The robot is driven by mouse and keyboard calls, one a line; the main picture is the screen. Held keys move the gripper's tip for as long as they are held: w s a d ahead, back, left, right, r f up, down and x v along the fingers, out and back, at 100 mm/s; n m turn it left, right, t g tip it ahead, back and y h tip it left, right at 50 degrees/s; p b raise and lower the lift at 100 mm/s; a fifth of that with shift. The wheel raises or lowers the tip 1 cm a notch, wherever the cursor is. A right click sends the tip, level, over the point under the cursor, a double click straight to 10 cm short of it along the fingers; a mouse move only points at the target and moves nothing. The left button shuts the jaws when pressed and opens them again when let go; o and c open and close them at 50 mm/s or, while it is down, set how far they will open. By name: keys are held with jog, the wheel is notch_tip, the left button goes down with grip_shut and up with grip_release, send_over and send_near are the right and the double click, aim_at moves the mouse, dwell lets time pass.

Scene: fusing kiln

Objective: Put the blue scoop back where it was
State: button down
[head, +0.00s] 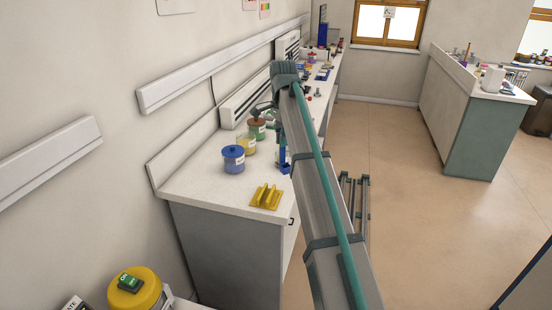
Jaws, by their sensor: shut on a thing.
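The blue scoop (284,168) shows as a narrow upright blue shape with a wider lower end, above the right edge of the white worktop (195,188). My gripper (278,122) is at its upper end, shut on it, mostly hidden behind my arm. The fingertips do not show clearly. A yellow rest with raised ribs (266,197) stands on the near right corner of the worktop, a little below and left of the scoop in the picture, apart from it. It holds nothing that I can see.
Several small items lie farther along the worktop. A yellow-topped object with a green label (135,288) is at lower left.

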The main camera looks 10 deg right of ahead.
jog(key=w+f+p, duration=0.4)
jog(key=w+f, duration=0.6)
jog(key=f, duration=0.1)
jog(key=shift+w+a+f, duration=0.2)
jog(key=shift+f, duration=0.1)
jog(key=c, duration=1.2)
grip_release()
notch_tip(320, 180, up, 12)
jog(key=b, duration=0.3)
